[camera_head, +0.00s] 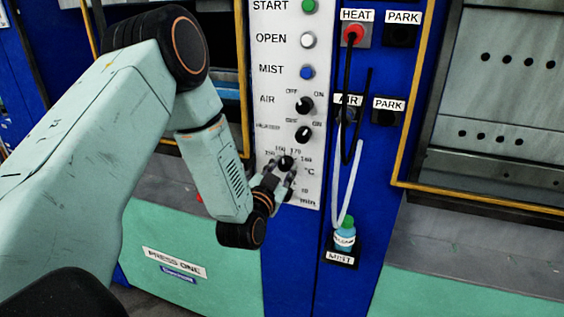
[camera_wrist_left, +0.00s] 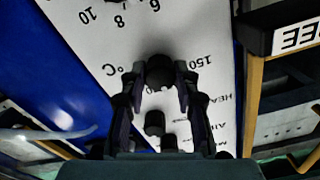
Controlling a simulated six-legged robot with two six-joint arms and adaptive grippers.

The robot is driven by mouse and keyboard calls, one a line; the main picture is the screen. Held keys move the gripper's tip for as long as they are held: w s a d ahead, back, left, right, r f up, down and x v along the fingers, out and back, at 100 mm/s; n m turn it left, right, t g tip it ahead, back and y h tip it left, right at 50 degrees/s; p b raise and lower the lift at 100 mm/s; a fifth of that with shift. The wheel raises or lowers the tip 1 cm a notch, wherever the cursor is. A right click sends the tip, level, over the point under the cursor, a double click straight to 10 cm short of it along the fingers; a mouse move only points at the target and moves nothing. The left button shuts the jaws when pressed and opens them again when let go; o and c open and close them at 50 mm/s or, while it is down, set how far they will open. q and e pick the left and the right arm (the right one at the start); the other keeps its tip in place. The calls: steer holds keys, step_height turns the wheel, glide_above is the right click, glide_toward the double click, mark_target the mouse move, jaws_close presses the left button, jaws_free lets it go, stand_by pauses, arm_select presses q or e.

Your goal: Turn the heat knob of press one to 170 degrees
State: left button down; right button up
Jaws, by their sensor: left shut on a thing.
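The heat knob (camera_head: 286,163) is a round black knob low on press one's white control panel (camera_head: 274,60), with a scale in °C around it. My left gripper (camera_head: 284,178) reaches it from below left and is shut on it. In the left wrist view the heat knob (camera_wrist_left: 160,72) sits between the two fingertips of my left gripper (camera_wrist_left: 160,80). The panel appears upside down there, with "150" readable beside the knob. The knob's pointer is hidden, so its setting cannot be read. My right gripper is not in view.
Above the heat knob are two black switches, one the air switch (camera_head: 304,105), and green, white and blue buttons. A yellow-edged press opening (camera_head: 400,150) lies further right.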

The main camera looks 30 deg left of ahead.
arm_select(q)
steer(key=m+p, duration=0.1)
steer(key=m, duration=0.1)
steer(key=m+p, duration=0.2)
steer(key=shift+w+r+m, duration=0.15)
steer(key=shift+r+m, duration=0.15)
steer(key=shift+r, duration=0.05)
stand_by(0.5)
steer(key=c, duration=1.3)
jaws_free()
steer(key=shift+c, duration=0.2)
steer(key=o, duration=0.4)
steer(key=shift+f, duration=0.2)
steer(key=shift+c, duration=0.2)
steer(key=shift+s+f, duration=0.1)
steer(key=shift+s, duration=0.3)
steer(key=v, duration=1.1)
steer(key=shift+d, duration=0.2)
